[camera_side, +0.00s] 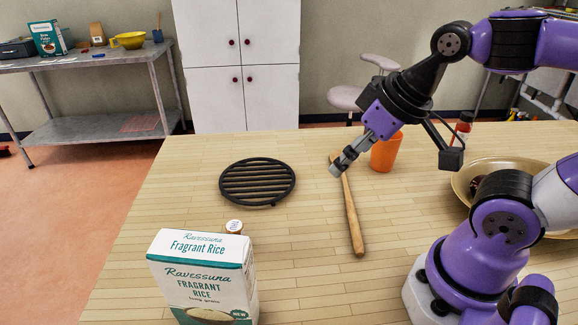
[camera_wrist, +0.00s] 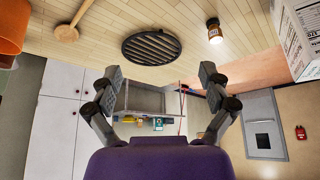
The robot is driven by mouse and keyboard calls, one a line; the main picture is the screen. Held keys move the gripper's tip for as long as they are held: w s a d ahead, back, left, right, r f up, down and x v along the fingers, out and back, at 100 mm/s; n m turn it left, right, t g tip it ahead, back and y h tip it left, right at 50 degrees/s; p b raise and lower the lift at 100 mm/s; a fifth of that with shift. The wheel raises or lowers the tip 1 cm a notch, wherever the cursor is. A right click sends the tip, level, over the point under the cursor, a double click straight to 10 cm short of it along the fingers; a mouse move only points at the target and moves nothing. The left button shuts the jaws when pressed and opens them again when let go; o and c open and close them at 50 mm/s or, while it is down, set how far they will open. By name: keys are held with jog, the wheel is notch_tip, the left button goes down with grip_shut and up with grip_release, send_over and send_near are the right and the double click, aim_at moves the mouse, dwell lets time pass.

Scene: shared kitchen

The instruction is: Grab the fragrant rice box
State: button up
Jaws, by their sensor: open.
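The fragrant rice box (camera_side: 203,280) stands upright on the wooden table at the front left in the side view. It is white and teal with "Fragrant Rice" printed on it, and its bottom is cut off by the picture edge. In the wrist view a white printed box (camera_wrist: 300,35), likely the same one, shows partly at the upper right. My gripper (camera_side: 340,168) is above the table, well behind and to the right of the box. In the wrist view my gripper (camera_wrist: 160,80) has its fingers wide apart with nothing between them.
A black round trivet (camera_side: 257,182) lies mid-table. A small jar (camera_side: 234,228) stands just behind the rice box. A wooden spoon (camera_side: 353,215) lies below my gripper, near an orange cup (camera_side: 386,152). A large bowl (camera_side: 463,187) is at right. Table between trivet and spoon is clear.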

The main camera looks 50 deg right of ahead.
notch_tip(320, 180, up, 4)
jog(key=n+g, duration=0.6)
jog(key=n, duration=0.1)
send_over(198, 246)
jog(key=shift+d+r, duration=0.1)
jog(key=shift+d, duration=0.1)
notch_tip(198, 246, down, 4)
jog(key=shift+a+f, duration=0.1)
jog(key=shift+f, duration=0.15)
jog(key=shift+a+f, duration=0.1)
jog(key=shift+f, duration=2.7)
grip_shut()
